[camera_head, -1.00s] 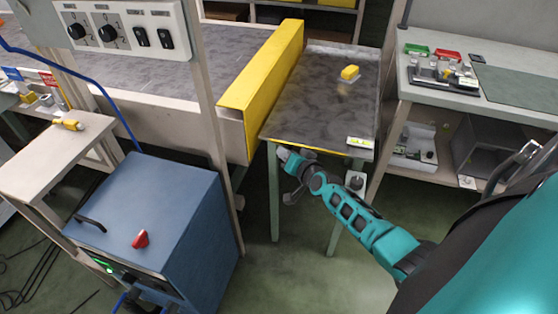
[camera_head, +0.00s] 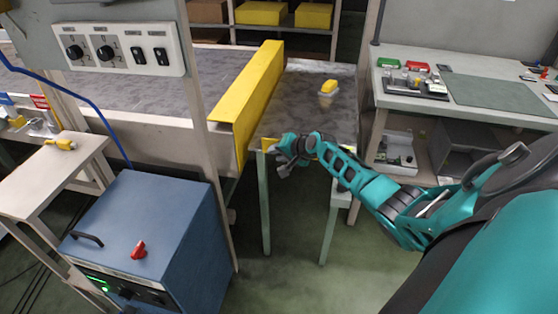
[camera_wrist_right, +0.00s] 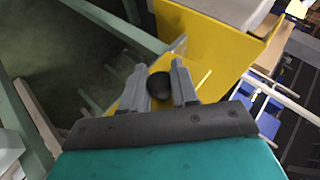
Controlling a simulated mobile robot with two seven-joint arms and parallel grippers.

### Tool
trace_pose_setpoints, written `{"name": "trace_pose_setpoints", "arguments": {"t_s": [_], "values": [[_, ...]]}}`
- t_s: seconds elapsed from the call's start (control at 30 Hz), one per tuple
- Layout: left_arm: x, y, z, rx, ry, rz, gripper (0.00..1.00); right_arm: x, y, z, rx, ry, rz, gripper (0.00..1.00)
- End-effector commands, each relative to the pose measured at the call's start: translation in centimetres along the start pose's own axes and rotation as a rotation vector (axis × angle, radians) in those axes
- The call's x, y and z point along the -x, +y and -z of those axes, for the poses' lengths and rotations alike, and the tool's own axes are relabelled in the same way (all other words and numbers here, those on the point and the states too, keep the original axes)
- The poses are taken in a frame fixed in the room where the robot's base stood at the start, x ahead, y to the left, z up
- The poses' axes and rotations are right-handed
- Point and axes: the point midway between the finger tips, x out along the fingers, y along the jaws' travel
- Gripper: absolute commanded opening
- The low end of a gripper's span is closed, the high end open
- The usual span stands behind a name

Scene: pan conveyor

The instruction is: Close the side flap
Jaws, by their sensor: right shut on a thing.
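My right gripper (camera_head: 280,154) is at the front left corner of the small grey-topped table, beside the end of the long yellow guard (camera_head: 256,90). In the right wrist view its two fingers (camera_wrist_right: 160,86) are closed around a round black knob (camera_wrist_right: 159,84). A narrow yellow panel (camera_wrist_right: 129,93), which seems to be the side flap, lies behind the knob. In the head view only a small yellow piece (camera_head: 268,143) of it shows by the gripper; the arm and hand hide the rest, and its exact angle cannot be told. My left gripper is out of view.
The grey table top (camera_head: 305,103) carries a yellow-and-white item (camera_head: 328,88). A blue cabinet (camera_head: 145,240) with a red knob stands at the front left, near an upright post (camera_head: 203,120). A workbench (camera_head: 450,115) stands at the right. Green floor is open below the arm.

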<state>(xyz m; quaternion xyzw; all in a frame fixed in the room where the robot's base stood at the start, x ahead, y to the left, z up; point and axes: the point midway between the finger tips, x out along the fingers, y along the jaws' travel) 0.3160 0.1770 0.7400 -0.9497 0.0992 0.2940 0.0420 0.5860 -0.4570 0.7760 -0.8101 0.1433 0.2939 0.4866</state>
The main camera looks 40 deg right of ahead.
Motion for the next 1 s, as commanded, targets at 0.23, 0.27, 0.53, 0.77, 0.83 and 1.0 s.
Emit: {"name": "trace_pose_setpoints", "arguments": {"t_s": [0.23,0.27,0.53,0.77,0.83,1.0], "values": [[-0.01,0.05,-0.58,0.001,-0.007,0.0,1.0,-0.14,-0.62,0.89,-0.085,-0.09,-0.031,0.0],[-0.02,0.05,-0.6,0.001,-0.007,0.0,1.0,-0.14,-0.62,0.93,-0.092,-0.098,-0.034,0.0],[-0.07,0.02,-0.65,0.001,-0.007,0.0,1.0,-0.15,-0.72,1.18,-0.125,-0.133,-0.048,0.0],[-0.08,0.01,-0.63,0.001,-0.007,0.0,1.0,-0.14,-0.74,1.19,-0.128,-0.137,-0.049,0.0],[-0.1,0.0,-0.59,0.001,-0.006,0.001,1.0,-0.14,-0.74,1.2,-0.128,-0.137,-0.049,0.0],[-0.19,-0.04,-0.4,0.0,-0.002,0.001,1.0,-0.14,-0.74,1.19,-0.127,-0.136,-0.048,0.36]]}}
